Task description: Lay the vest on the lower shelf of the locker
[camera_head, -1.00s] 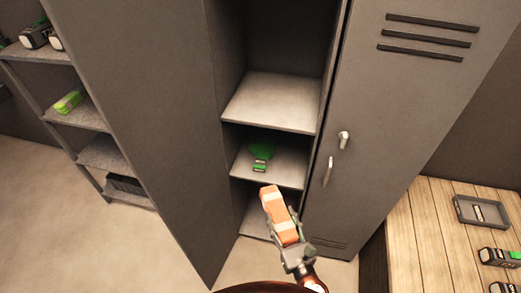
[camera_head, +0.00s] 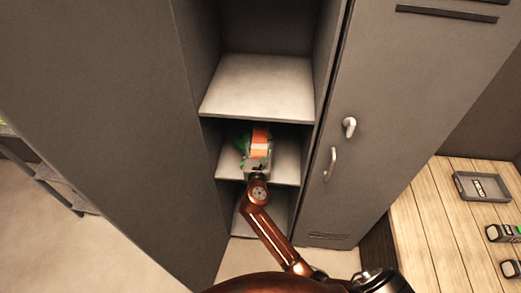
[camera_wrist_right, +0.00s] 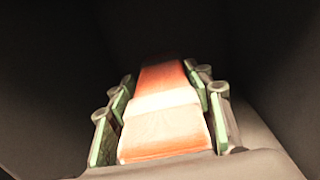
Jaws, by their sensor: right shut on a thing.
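The orange vest (camera_head: 260,139) is a folded bundle with a pale band. My right gripper (camera_head: 257,155) is shut on it, and in the right wrist view the fingers flank the vest (camera_wrist_right: 165,105) on both sides. The gripper holds the vest inside the open locker, in the opening between the upper shelf (camera_head: 260,85) and the lower shelf (camera_head: 287,167). I cannot tell whether the vest touches the lower shelf. My left gripper is not in view.
A green item (camera_head: 241,144) shows beside the vest on the lower shelf, mostly hidden. The locker door (camera_head: 385,140) with handles stands at the right. A wooden table (camera_head: 440,210) with a grey tray (camera_head: 482,187) is at the far right.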

